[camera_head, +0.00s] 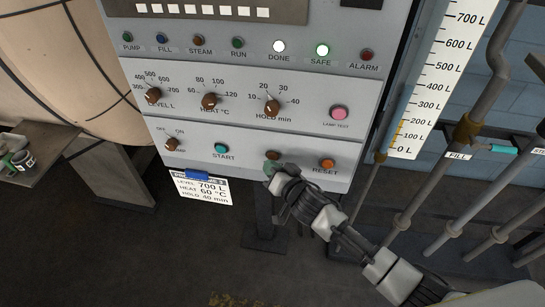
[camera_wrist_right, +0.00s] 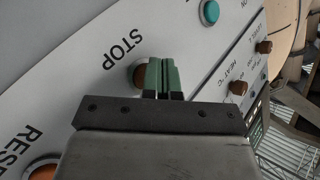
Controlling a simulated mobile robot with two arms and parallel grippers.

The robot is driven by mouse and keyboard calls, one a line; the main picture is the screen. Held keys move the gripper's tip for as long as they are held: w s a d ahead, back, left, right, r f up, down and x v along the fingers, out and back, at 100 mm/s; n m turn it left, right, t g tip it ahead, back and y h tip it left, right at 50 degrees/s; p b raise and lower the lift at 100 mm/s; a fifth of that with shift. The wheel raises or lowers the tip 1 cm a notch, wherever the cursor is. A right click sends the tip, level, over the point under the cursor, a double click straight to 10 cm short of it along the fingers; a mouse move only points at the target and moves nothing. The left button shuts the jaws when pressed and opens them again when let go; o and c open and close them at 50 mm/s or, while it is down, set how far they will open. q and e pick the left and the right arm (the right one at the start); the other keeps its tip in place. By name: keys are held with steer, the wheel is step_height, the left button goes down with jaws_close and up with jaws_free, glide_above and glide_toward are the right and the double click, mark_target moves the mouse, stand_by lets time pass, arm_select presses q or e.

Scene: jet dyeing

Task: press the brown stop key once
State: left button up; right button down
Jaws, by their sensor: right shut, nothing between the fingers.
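The brown stop key (camera_head: 272,155) sits on the lower part of the grey control panel, between the START and RESET keys. In the head view my right gripper (camera_head: 269,168) partly covers it and its label. In the right wrist view the brown stop key (camera_wrist_right: 138,75) shows beside the word STOP. There my right gripper's green fingers (camera_wrist_right: 162,76) are shut together with nothing between them, and they overlap the key's edge. I cannot tell whether they touch it. My left gripper is in neither view.
The teal START key (camera_head: 221,148) is left of the stop key and the orange RESET key (camera_head: 327,164) is right of it. A settings card (camera_head: 203,187) hangs below the panel. Pipes stand at right.

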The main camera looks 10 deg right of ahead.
steer(key=shift+w+d, duration=0.15)
steer(key=shift+w, duration=0.25)
stand_by(0.4)
steer(key=shift+s, duration=0.1)
steer(key=shift+s+a+p, duration=0.3)
steer(key=shift+s, duration=0.45)
steer(key=shift+s+a+p, duration=0.2)
steer(key=shift+s+a, duration=0.1)
steer(key=shift+s, duration=0.5)
steer(key=shift+s+a+p, duration=0.25)
steer(key=shift+s, duration=0.5)
steer(key=shift+s+a+p, duration=0.2)
steer(key=shift+s+a, duration=0.1)
steer(key=shift+s, duration=0.5)
